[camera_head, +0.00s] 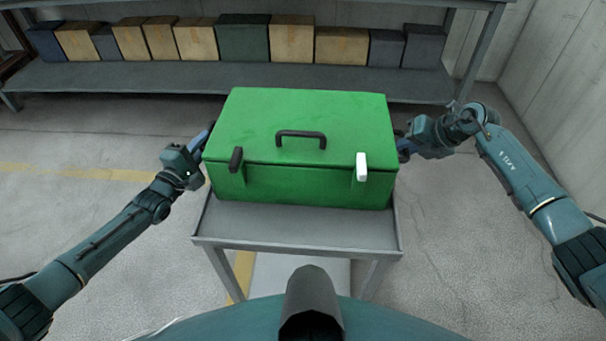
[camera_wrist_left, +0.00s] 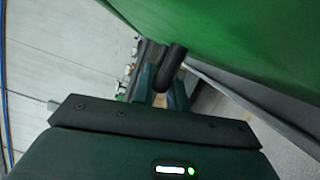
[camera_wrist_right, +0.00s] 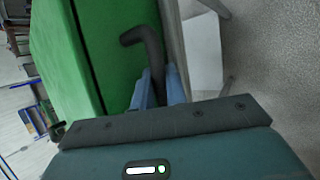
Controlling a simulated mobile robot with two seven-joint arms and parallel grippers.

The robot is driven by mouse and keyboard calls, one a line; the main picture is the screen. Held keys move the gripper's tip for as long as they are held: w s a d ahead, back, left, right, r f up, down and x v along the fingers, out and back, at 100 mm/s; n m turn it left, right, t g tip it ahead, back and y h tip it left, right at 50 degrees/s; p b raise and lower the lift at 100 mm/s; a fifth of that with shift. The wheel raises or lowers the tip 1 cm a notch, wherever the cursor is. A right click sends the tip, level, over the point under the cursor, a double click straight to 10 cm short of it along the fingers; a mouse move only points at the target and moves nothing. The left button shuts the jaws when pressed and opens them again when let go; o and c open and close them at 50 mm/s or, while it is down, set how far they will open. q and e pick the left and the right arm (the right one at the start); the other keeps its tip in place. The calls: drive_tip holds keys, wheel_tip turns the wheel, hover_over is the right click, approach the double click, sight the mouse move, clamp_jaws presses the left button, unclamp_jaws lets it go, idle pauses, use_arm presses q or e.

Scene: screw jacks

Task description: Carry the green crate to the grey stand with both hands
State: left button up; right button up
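The green crate (camera_head: 300,118) is closed, with a black lid handle, one black latch and one white latch on its front. It is over a grey stand (camera_head: 300,225); I cannot tell if its bottom touches the top. My left gripper (camera_head: 208,138) is at the crate's left side. In the left wrist view its fingers (camera_wrist_left: 165,92) are on either side of a dark side handle (camera_wrist_left: 172,65); their grip is unclear. My right gripper (camera_head: 402,145) is at the right side. In the right wrist view its fingers (camera_wrist_right: 158,88) close on the other side handle (camera_wrist_right: 148,42).
A long grey shelf (camera_head: 120,78) along the back holds a row of brown and dark boxes (camera_head: 195,40). A pale wall (camera_head: 555,75) stands at the right. Open concrete floor lies left and right of the stand, with a yellow line (camera_head: 90,173) at the left.

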use_arm(q)
drive_tip(key=shift+o, duration=1.4)
drive_tip(key=shift+r, duration=0.15)
use_arm(e)
drive_tip(key=o, duration=0.3)
drive_tip(key=shift+r, duration=0.1)
use_arm(q)
drive_tip(key=shift+o, duration=0.9)
use_arm(e)
drive_tip(key=shift+o, duration=0.9)
use_arm(q)
drive_tip(key=shift+s, duration=0.1)
use_arm(e)
drive_tip(key=shift+s, duration=0.1)
drive_tip(key=shift+d+r, duration=0.1)
use_arm(q)
drive_tip(key=v, duration=0.8)
use_arm(e)
drive_tip(key=v, duration=1.1)
drive_tip(key=shift+s+r, duration=0.2)
drive_tip(key=shift+r, duration=0.1)
drive_tip(key=shift+d, duration=0.15)
